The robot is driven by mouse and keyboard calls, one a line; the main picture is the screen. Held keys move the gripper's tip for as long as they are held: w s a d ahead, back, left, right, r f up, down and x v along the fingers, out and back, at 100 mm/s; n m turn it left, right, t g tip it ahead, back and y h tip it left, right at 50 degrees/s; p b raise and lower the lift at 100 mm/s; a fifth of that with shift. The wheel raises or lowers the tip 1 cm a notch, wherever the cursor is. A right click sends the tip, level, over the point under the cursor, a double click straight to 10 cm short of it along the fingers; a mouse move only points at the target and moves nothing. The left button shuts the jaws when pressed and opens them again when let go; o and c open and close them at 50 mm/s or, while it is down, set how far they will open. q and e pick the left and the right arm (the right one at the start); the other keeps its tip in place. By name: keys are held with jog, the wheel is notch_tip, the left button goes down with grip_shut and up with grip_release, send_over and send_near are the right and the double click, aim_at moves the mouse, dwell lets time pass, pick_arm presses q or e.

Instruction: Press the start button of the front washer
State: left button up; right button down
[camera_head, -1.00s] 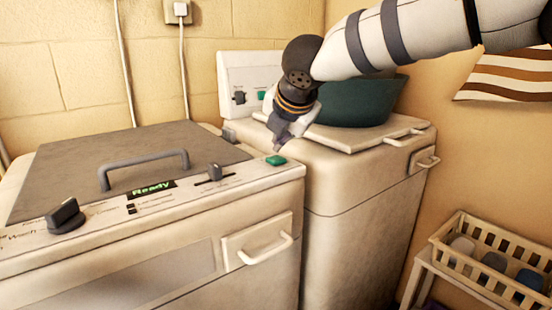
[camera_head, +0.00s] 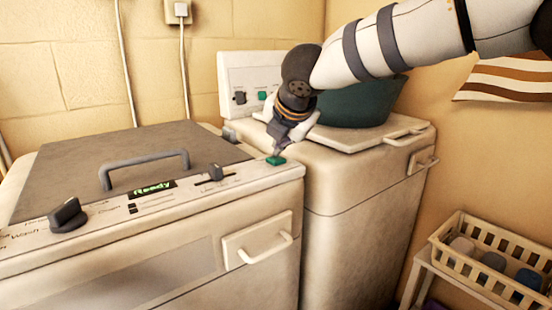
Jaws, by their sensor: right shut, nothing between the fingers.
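The front washer (camera_head: 190,222) stands at the left, with a grey lid, a dark knob (camera_head: 68,214), a slider and a lit display (camera_head: 152,188) reading "Ready". Its green start button (camera_head: 276,160) is at the right end of the control panel. My right gripper (camera_head: 278,150) is shut and empty, pointing down with its fingertips at the far edge of the green button. Whether the tips touch the button or hover just above it, I cannot tell. My left gripper is not in view.
A second washer (camera_head: 365,190) stands behind to the right, with a dark green basin (camera_head: 355,105) on its lid and its own panel (camera_head: 235,75) at the back. A cream basket (camera_head: 500,262) with bottles sits on a stand at the lower right.

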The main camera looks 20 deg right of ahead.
aim_at(280, 158)
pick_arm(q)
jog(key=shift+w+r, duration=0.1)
pick_arm(e)
jog(key=shift+f, duration=0.5)
dwell(0.7)
jog(key=shift+r, duration=0.95)
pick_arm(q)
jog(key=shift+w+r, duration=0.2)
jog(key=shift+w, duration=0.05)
pick_arm(e)
jog(key=shift+r, duration=2.5)
